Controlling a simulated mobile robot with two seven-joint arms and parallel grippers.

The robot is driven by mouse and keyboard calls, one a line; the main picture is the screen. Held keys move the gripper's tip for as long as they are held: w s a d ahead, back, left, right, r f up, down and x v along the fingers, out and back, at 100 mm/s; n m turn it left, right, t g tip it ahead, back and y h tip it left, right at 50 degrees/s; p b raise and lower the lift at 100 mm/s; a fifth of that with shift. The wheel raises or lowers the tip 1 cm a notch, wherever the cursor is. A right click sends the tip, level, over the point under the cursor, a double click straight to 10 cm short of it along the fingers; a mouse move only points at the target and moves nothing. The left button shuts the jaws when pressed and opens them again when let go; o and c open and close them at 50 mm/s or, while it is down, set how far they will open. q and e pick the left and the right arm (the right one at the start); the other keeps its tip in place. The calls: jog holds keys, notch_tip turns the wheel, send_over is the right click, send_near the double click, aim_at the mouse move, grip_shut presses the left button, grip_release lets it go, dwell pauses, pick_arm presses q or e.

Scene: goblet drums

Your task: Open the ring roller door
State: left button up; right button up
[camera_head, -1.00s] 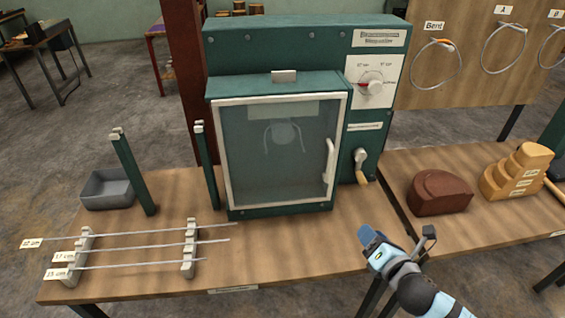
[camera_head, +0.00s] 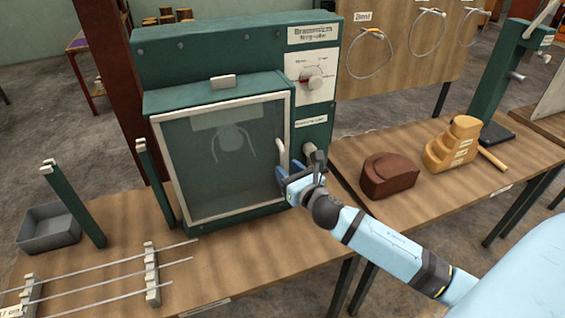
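The green ring roller (camera_head: 215,55) stands at the back of the wooden table. Its door (camera_head: 200,165), a pale frame around a dark see-through pane, looks closed. A pale upright handle (camera_head: 281,158) is on the door's right edge. My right gripper (camera_head: 286,178) is at the lower end of this handle, with a dark blue fingertip close to it. I cannot tell whether it touches the handle or whether the fingers are open. The crank beside the door is mostly hidden behind my gripper. My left gripper is not in view.
A red-pointer dial (camera_head: 311,80) is on the roller's right panel. Green posts (camera_head: 155,183) and a rod rack (camera_head: 152,275) stand to the left, near a grey tray (camera_head: 48,228). A brown block (camera_head: 389,176) and a stepped yellow block (camera_head: 452,145) are on the right table.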

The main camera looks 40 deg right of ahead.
jog(key=shift+w, duration=1.45)
jog(key=shift+c, duration=0.5)
grip_shut()
